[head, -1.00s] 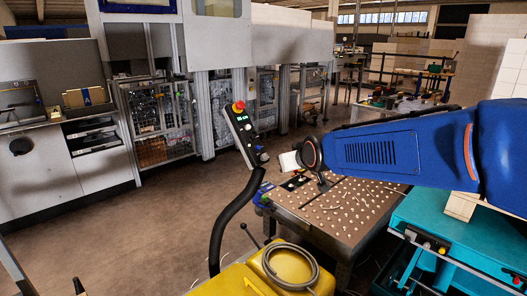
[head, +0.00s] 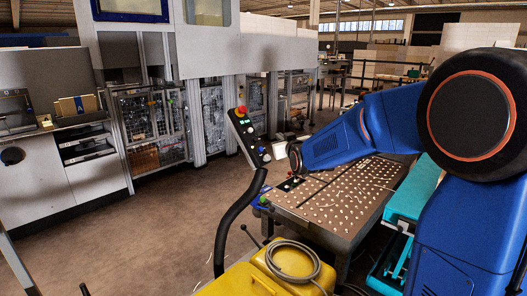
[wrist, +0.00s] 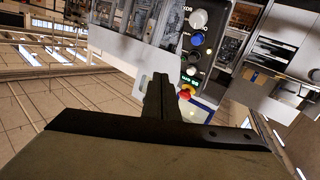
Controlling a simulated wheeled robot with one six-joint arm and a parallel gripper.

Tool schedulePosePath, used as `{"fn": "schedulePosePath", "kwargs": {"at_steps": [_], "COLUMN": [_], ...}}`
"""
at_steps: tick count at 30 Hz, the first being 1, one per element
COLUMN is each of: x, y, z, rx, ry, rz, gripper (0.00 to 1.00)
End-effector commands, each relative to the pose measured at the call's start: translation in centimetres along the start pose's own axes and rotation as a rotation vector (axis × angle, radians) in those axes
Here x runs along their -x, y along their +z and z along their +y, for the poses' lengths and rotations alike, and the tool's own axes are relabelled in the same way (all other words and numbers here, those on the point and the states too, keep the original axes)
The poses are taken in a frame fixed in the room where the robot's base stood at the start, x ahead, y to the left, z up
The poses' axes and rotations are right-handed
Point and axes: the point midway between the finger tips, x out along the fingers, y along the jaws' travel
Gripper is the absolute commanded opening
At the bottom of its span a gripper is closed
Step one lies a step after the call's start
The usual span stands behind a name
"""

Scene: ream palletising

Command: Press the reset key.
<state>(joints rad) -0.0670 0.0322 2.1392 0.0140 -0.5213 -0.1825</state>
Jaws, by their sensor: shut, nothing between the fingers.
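The control panel (head: 247,136) stands upright on a black curved post, with a red stop knob on top, a small green display and several buttons. In the wrist view the panel (wrist: 205,45) appears upside down. It shows a grey knob (wrist: 198,19), a blue button (wrist: 197,39), a dark button, a lit green display (wrist: 190,79) and the red stop knob (wrist: 186,92). No key label is readable. My gripper (wrist: 160,80) is shut and empty, its fingertips left of the panel's lower buttons in that view.
A yellow case (head: 280,272) with a coiled grey hose stands at the front. Grey machines (head: 60,190) line the left and back. The brown floor (head: 150,235) at left is clear.

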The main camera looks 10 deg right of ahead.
Motion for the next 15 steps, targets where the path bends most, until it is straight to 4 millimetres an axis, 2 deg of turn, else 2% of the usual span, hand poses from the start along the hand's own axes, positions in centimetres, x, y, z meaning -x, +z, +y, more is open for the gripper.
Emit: {"fn": "schedulePosePath", "kwargs": {"at_steps": [9,15], "x": [-0.03,-0.89], "y": [0.05,0.68], "z": [-0.05,-0.72], "rx": [0.0,0.001], "ry": [0.0,-0.002], "rz": [-0.001,-0.001], "gripper": [0.0,0.0]}}
